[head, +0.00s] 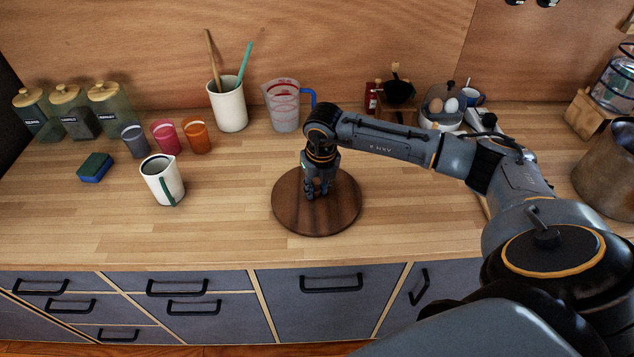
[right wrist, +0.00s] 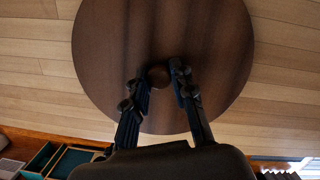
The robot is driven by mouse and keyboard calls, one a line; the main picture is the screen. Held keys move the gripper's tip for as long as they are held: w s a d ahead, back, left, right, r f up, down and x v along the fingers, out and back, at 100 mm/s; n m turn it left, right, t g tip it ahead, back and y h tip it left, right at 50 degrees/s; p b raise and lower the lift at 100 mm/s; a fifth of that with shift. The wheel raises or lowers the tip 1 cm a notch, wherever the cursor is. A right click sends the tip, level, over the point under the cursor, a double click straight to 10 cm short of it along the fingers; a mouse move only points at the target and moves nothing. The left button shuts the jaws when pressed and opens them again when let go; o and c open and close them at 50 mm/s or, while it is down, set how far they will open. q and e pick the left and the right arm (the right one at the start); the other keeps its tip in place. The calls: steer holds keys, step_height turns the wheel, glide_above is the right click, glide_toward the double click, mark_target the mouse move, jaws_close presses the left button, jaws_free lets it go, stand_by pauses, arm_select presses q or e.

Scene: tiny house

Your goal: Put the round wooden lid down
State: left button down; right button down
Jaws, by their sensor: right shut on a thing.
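The round wooden lid (head: 340,213) is a dark brown disc over the middle of the counter, near its front edge. It lies level and appears to be at the counter surface; I cannot tell whether a small gap is left under it. My right gripper (head: 318,193) points straight down at the lid's middle. In the right wrist view its two fingers (right wrist: 158,80) are closed on the small round knob of the lid, and the disc (right wrist: 110,50) fills much of that view. My left gripper is not in view.
The wooden counter (head: 235,222) is clear around the lid. A white mug (head: 161,180) stands to the left, with coloured cups (head: 165,137) behind it. A measuring jug (head: 284,106) and a utensil crock (head: 229,106) stand behind. A metal pot (head: 607,172) is far right.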

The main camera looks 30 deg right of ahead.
mark_target(320, 200)
steer(key=shift+f, duration=0.1)
steer(key=c, duration=1.1)
jaws_free()
steer(key=shift+r, duration=0.4)
steer(key=r+b, duration=0.1)
steer(key=r, duration=0.2)
steer(key=s+r+b, duration=0.1)
steer(key=r, duration=0.3)
steer(key=r+b, duration=0.1)
steer(key=r, duration=0.3)
steer(key=shift+s+a+r+b, duration=0.15)
steer(key=shift+s+r+b, duration=0.05)
steer(key=shift+s+b, duration=0.2)
